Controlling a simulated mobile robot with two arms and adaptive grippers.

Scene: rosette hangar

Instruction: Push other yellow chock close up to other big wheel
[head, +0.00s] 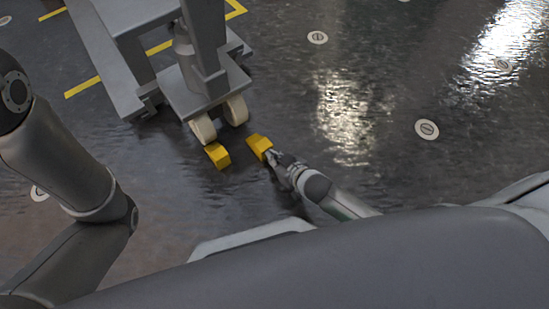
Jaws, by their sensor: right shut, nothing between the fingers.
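Two yellow chocks lie on the dark floor in the head view. The left chock (217,155) is right in front of the left big wheel (203,128), touching it or nearly so. The other yellow chock (259,146) lies to the right, in front of the other big wheel (236,110), with a strip of floor between them. My right gripper (272,156) is shut and empty, low at the near right end of that chock; I cannot tell whether they touch. My left gripper is out of view; only my left arm shows at the left.
The wheels carry a grey stand (205,88) with a column and long base beams. Yellow lines (82,87) are painted around it. Round pale floor discs (427,129) dot the shiny floor, which is clear to the right.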

